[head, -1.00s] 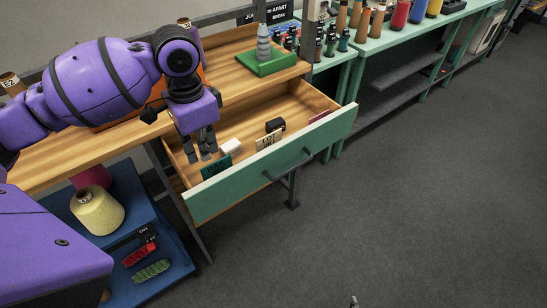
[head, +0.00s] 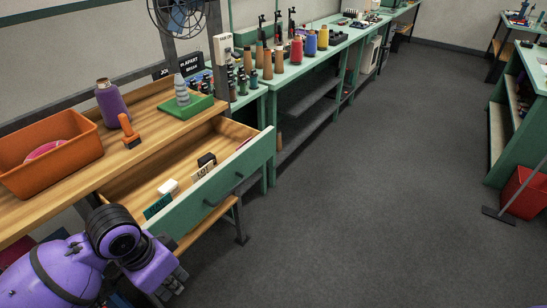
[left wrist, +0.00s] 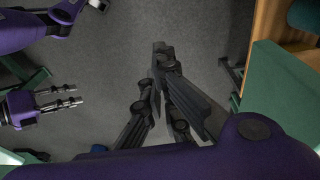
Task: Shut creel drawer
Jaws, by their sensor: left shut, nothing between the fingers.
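The creel drawer (head: 190,215) has a green front with a dark handle (head: 222,191). It stands pulled out from under the wooden bench top, with small boxes and tags inside. My left gripper (head: 172,286) is shut and empty. In the head view it is low, outside the drawer, near the left end of the front. In the left wrist view its fingers (left wrist: 160,68) point over grey floor, with a green panel, apparently the drawer front (left wrist: 272,90), at the right, apart from them.
A green bench with several bobbins (head: 297,50) runs behind. The floor (head: 370,200) in front of the drawer is clear.

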